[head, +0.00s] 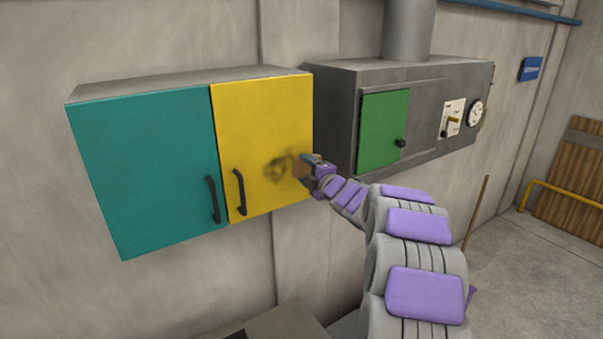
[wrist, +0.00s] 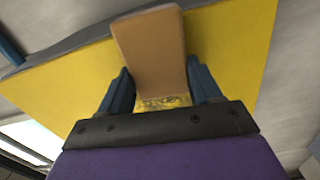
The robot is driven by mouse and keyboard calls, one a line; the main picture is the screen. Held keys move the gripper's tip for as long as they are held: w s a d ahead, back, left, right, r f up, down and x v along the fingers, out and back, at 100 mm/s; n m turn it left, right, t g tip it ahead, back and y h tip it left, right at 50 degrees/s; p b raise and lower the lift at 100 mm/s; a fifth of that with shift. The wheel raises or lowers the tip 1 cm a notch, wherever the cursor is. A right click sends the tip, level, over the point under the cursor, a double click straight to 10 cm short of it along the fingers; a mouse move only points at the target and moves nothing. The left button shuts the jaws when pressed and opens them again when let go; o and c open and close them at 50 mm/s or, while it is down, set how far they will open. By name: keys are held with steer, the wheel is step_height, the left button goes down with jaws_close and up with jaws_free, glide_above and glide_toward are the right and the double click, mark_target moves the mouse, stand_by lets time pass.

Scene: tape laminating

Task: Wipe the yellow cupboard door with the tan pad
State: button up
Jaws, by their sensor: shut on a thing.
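The yellow cupboard door (head: 262,125) is closed, with a black handle (head: 240,192) at its lower left. A dark smudge (head: 277,168) shows on the door's right half, beside my gripper. My gripper (head: 308,165) is at the door's right side. In the wrist view my gripper (wrist: 160,95) has its blue fingers shut on the tan pad (wrist: 150,50), which stands out in front of the yellow door (wrist: 235,50). Part of the smudge shows below the pad there. I cannot tell whether the pad touches the door.
A teal door (head: 145,165) with a black handle is left of the yellow one. A grey cabinet (head: 335,110) with a green door (head: 383,130), a small lever panel and a gauge (head: 475,113) is close on the right. A grey surface (head: 280,325) lies below.

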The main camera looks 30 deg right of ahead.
mark_target(269, 169)
steer(key=shift+r, duration=0.45)
steer(key=shift+a+r, duration=0.2)
steer(key=shift+r, duration=0.05)
steer(key=a+b, duration=0.1)
steer(key=a, duration=0.3)
steer(key=shift+s+a+r+b, duration=0.1)
steer(key=shift+a+r+b, duration=0.05)
steer(key=shift+b, duration=0.15)
steer(key=shift+a+b, duration=0.45)
steer(key=shift+b, duration=0.15)
steer(key=shift+d+b, duration=0.3)
steer(key=shift+b, duration=0.2)
steer(key=a+b, duration=0.2)
steer(key=a, duration=0.3)
steer(key=shift+a, duration=0.15)
steer(key=shift+b, duration=0.4)
steer(key=shift+s, duration=0.1)
